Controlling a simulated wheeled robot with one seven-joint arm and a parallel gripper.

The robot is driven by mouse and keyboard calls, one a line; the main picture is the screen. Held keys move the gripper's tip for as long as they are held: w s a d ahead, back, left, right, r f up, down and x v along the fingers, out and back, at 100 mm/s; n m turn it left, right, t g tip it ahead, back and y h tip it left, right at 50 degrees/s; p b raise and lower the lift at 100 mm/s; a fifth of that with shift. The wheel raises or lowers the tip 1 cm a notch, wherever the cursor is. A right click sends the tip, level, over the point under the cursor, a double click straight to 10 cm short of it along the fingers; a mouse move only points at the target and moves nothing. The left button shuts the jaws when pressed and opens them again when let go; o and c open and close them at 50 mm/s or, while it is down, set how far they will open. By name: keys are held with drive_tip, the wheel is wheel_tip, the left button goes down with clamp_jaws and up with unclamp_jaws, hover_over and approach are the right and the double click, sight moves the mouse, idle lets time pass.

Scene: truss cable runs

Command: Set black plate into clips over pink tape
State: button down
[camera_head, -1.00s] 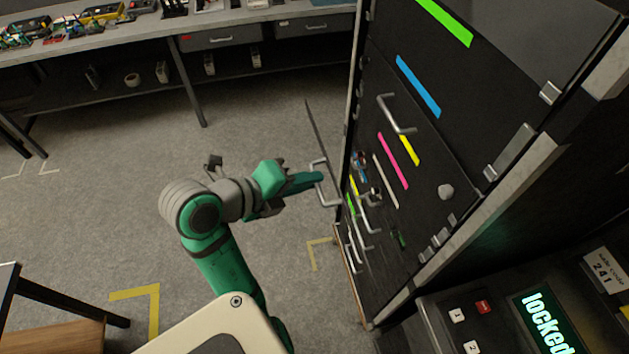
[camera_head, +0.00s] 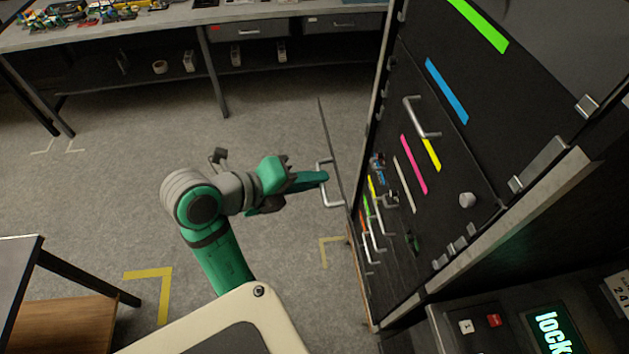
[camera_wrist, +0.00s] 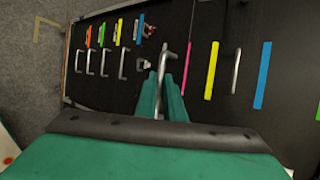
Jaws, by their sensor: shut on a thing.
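The black plate (camera_head: 334,152) shows nearly edge-on in the head view, upright and apart from the rack front, to its left. My gripper (camera_head: 322,178) is shut on the silver handle (camera_head: 325,196) of the plate. In the wrist view my gripper (camera_wrist: 164,88) is around the handle (camera_wrist: 166,62); the plate's outline is hard to tell from the dark panel behind. The pink tape (camera_head: 414,165) is on the rack front, right of the plate. It also shows in the wrist view (camera_wrist: 183,69), right of the fingers. I cannot make out clips at the pink tape.
The black rack (camera_head: 440,190) carries yellow tape (camera_head: 431,154), blue tape (camera_head: 447,91), green tape (camera_head: 480,25), several handles and a round knob (camera_head: 467,199). A locked keypad box (camera_head: 480,326) stands low right. A workbench (camera_head: 160,24) is behind. The floor left of the plate is open.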

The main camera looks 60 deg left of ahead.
drive_tip(key=shift+r, duration=0.15)
drive_tip(key=shift+g, duration=0.5)
drive_tip(key=shift+w+d+m, duration=0.1)
drive_tip(key=shift+w+m, duration=0.2)
drive_tip(key=shift+s+a+r, duration=0.15)
drive_tip(key=shift+s+a, duration=0.05)
drive_tip(key=shift+s, duration=0.15)
drive_tip(key=shift+w+d, duration=0.1)
idle(0.4)
drive_tip(key=shift+w, duration=0.2)
idle(1.2)
